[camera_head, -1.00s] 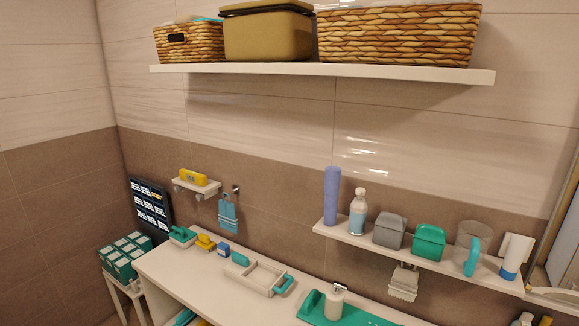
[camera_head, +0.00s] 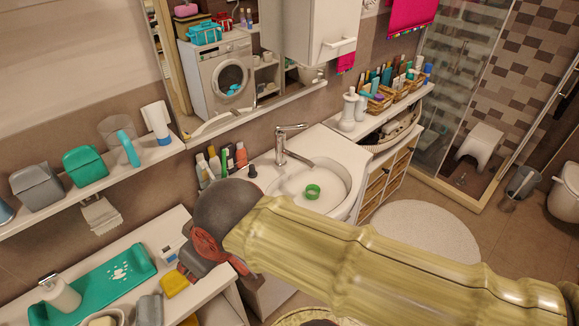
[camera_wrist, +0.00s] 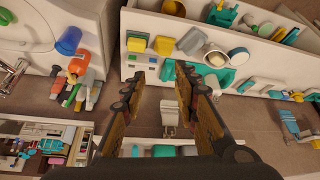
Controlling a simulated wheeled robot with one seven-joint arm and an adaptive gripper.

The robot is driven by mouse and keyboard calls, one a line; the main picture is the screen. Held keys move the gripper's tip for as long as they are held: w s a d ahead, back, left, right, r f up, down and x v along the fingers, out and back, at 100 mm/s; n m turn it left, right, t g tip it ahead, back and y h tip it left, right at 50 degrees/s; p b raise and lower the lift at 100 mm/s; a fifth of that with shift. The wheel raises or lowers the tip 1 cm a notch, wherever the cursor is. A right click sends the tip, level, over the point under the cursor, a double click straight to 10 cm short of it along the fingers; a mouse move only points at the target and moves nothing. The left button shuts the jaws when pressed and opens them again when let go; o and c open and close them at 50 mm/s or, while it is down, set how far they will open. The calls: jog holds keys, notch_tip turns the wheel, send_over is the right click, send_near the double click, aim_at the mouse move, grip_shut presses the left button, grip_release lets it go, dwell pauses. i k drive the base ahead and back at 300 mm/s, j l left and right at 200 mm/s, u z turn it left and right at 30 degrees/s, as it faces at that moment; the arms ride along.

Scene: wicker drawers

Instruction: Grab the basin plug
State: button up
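The white basin (camera_head: 283,186) is right of centre in the head view, with a chrome faucet (camera_head: 287,143) behind it. A small dark round piece (camera_head: 252,171) on the basin's left rim looks like a plug, but I cannot tell for certain. A green ring (camera_head: 313,191) lies inside the bowl. My gripper (camera_wrist: 154,70) is open and empty in the wrist view, its fingers spread over the counter and wall side. In the head view my gripper (camera_head: 207,250) is left of and in front of the basin, apart from the dark piece, and partly hidden by my wrist.
Several bottles (camera_head: 222,160) stand left of the faucet. A counter (camera_head: 207,293) at lower left holds a green tray (camera_head: 110,284), a soap dispenser (camera_head: 61,295) and a yellow block (camera_head: 174,284). A shelf (camera_head: 95,190) and mirror (camera_head: 235,60) are on the wall. The floor with a round rug (camera_head: 420,240) is clear.

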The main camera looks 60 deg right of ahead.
aim_at(252, 174)
jog(key=z, duration=1.3)
jog(key=l+u, duration=0.15)
jog(key=u, duration=0.25)
jog(key=i+l+u, duration=0.1)
jog(key=u, duration=0.35)
jog(key=l+u, duration=0.25)
jog(key=u, duration=0.15)
